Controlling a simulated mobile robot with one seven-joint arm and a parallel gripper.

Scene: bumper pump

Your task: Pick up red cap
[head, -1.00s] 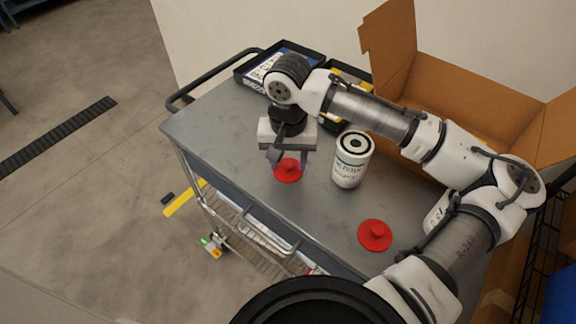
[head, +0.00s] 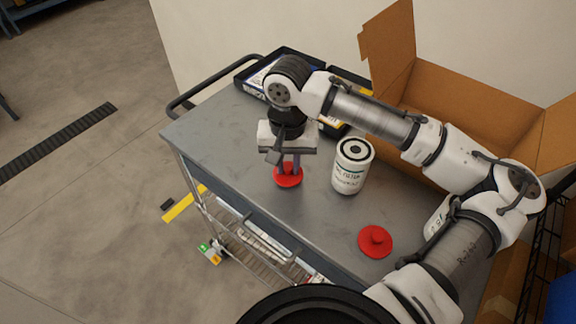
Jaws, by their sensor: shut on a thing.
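A red cap (head: 287,177), a round disc with a knob, is at my gripper (head: 286,165) near the middle of the grey cart top. My gripper points down from above and its fingers are shut on the cap's knob, which they partly hide. I cannot tell whether the cap is touching the cart top or just above it. A second red cap (head: 375,241) lies flat on the cart top at the front right, knob up, apart from the gripper.
A white filter can (head: 352,165) with a black top stands on the cart (head: 222,140) just right of my gripper. Dark trays (head: 262,72) lie at the back. An open cardboard box (head: 450,92) is behind on the right. The cart's left part is clear.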

